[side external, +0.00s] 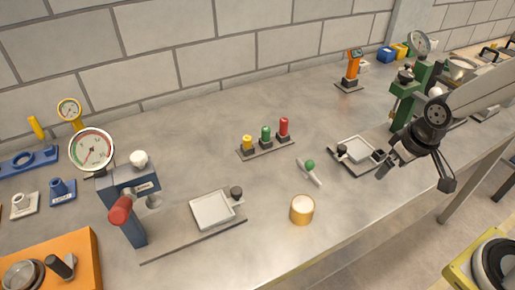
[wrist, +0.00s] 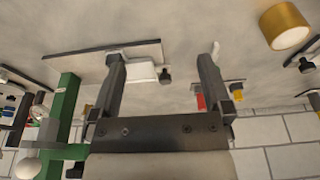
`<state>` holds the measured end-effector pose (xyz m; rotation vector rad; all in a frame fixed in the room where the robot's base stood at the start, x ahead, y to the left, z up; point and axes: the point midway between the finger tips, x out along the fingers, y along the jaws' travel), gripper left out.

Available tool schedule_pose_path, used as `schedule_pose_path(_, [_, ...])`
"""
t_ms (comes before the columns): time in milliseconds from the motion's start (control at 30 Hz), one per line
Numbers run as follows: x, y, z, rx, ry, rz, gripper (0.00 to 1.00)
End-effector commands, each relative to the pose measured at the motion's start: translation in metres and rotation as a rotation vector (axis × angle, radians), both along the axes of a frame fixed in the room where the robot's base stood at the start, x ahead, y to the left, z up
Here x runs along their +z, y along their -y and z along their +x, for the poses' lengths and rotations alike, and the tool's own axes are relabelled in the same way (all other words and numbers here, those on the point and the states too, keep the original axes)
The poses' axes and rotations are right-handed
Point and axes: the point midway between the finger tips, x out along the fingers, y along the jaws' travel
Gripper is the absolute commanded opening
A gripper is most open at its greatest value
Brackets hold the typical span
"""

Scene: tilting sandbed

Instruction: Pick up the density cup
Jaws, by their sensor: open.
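A short gold cylinder with a pale top, which I take for the density cup (side external: 302,210), stands upright near the front edge of the bench. It also shows at the top right of the wrist view (wrist: 284,24), apart from my fingers. My gripper (side external: 414,180) is to the right of the cup in the side view, above the bench's front edge. Its two fingers (wrist: 164,56) are spread wide with nothing held between them. No part of the cup is hidden in the side view.
A small tool with a green knob (side external: 310,170) lies behind the cup. A rack with yellow, green and red pieces (side external: 265,147) stands farther back. A plate with a white tray (side external: 212,209) is left of the cup. A green press (side external: 404,103) stands close behind my gripper.

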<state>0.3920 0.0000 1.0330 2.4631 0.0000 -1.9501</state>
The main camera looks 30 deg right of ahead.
Motion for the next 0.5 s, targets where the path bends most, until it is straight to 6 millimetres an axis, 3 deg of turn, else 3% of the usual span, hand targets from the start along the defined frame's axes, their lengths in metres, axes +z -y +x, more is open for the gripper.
schedule_pose_path(267, [0.000, -0.010, 0.008, 0.095, -0.014, -0.014, 1.00])
schedule_pose_path(500, [-0.003, -0.048, 0.032, 0.445, -0.061, -0.064, 1.00])
